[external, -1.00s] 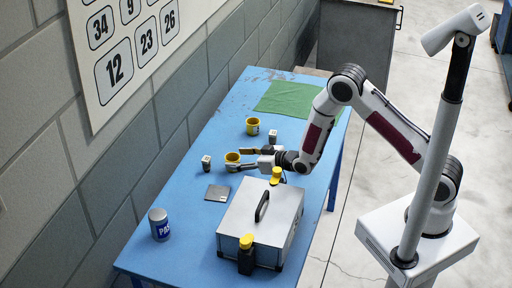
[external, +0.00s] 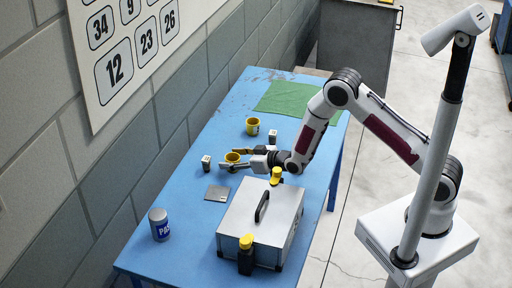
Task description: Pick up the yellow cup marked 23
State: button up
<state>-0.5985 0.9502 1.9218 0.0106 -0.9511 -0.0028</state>
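Two yellow cups stand on the blue table (external: 190,185). One yellow cup (external: 252,126) stands farther back, towards the green cloth. The other yellow cup (external: 232,157) stands nearer, at my gripper (external: 227,159). My gripper reaches in from the right, low over the table, with its fingers apart and the nearer cup between them or just beyond; I cannot tell whether they touch it. The marks on the cups are too small to read, so I cannot tell which one bears 23.
Small grey-and-white pieces stand left of the near cup (external: 206,162) and by the far cup (external: 272,136). A green cloth (external: 287,98) lies behind.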

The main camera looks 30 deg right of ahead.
jog(key=c, duration=0.9)
jog(key=shift+r, duration=0.1)
jog(key=shift+r, duration=4.85)
